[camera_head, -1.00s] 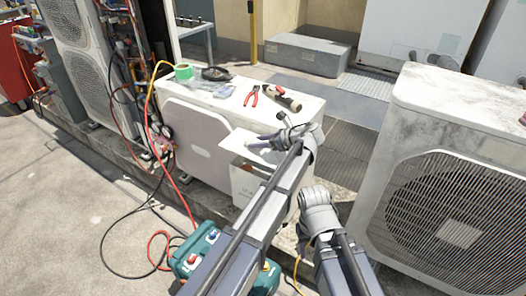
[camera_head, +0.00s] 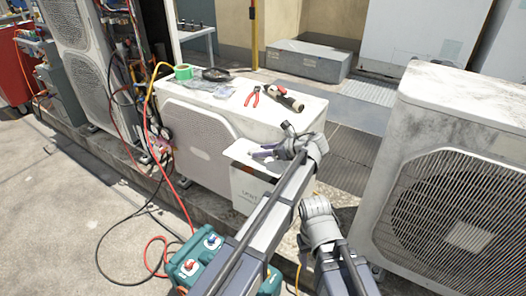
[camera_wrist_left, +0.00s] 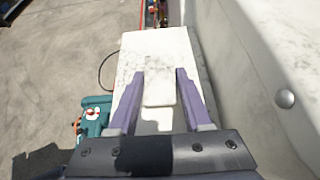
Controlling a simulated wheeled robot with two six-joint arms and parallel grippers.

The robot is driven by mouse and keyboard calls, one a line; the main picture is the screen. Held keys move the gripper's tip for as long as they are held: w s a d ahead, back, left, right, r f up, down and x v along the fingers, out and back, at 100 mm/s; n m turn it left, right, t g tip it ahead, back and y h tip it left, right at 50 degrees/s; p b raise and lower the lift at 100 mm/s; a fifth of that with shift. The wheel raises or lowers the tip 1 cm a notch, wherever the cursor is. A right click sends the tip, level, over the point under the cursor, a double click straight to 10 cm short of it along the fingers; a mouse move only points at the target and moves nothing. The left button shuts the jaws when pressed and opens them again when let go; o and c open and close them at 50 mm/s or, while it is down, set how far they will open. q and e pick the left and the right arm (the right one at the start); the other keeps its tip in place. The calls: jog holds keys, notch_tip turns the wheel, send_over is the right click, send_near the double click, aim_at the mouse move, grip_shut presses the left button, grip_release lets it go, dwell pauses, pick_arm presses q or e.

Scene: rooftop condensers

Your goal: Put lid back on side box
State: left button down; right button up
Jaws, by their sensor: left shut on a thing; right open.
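My left gripper (camera_head: 267,152) is shut on the white lid (camera_head: 239,149), a flat pale plate held level at the top of the side box. In the left wrist view, the purple fingers of my left gripper (camera_wrist_left: 158,88) stand on either side of the lid's raised grip (camera_wrist_left: 159,92). The white side box (camera_head: 249,190), with dark lettering, is on the front of the low white unit. I cannot tell whether the lid is fully seated. My right gripper (camera_head: 318,207) is empty, beside the box at the lower right; its fingers are mostly hidden.
Green tape (camera_head: 183,71), red pliers (camera_head: 253,96) and a hand tool (camera_head: 283,97) lie on the low white unit (camera_head: 225,100). A teal device (camera_head: 203,248) with hoses stands in front, at lower left. A large condenser (camera_head: 455,180) closes the right side.

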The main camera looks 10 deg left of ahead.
aim_at(264, 162)
pick_arm(q)
jog(key=shift+f+b, duration=1.8)
jog(key=shift+f, duration=0.4)
jog(key=shift+d, duration=0.15)
jog(key=shift+f+b, duration=0.5)
jog(key=shift+c, duration=1.3)
grip_release()
jog(key=shift+s+r, duration=0.1)
